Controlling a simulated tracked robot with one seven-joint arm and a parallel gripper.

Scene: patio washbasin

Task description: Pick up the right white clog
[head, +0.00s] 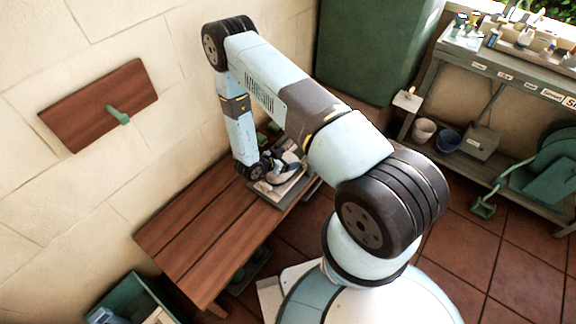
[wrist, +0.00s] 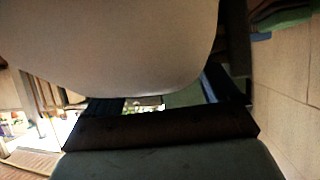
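A pale, smooth, rounded surface (wrist: 120,45), which looks like a white clog very close to the camera, fills the upper part of the wrist view. A dark bar of my gripper (wrist: 160,125) crosses below it, with dark parts at its sides. In the head view my gripper (head: 268,172) is low over the far end of the wooden bench, beside pale and dark shapes (head: 288,160) on a light tray (head: 283,193). My arm partly hides them. I cannot tell left clog from right, nor whether the fingers touch the pale surface.
The slatted bench (head: 205,228) is bare toward its near end. A wooden board with a green handle (head: 98,104) is on the wall. A green cabinet (head: 375,45) stands behind. A grey shelf unit (head: 500,75) with pots is at the right. A green crate (head: 128,300) sits lower left.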

